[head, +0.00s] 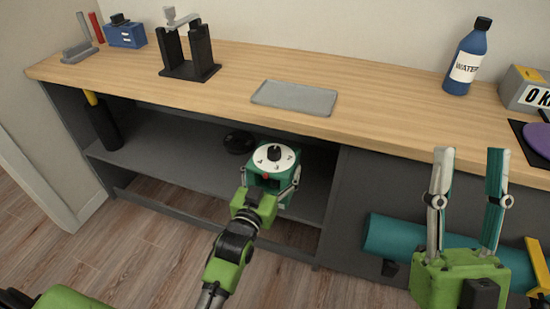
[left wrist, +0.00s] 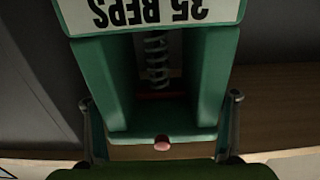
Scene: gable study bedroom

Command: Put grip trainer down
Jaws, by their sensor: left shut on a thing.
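The grip trainer is a green block with a white dial and black knob on top (head: 273,157). In the left wrist view its green frame (left wrist: 118,75) shows a coil spring inside and a "35 REPS" label. My left gripper (head: 271,182) is shut on it, with a finger on each side. In the head view it is in front of the open lower shelf, just below the worktop's front edge. My right gripper (head: 468,165) is open and empty, fingers pointing up, in front of the cabinet at the right.
On the wooden worktop (head: 380,95) lie a grey tray (head: 294,98), a black stand (head: 188,62), a blue box (head: 126,34) and a water bottle (head: 467,57). A dark round object (head: 238,142) is on the shelf (head: 175,155). A teal roll (head: 400,240) is at lower right.

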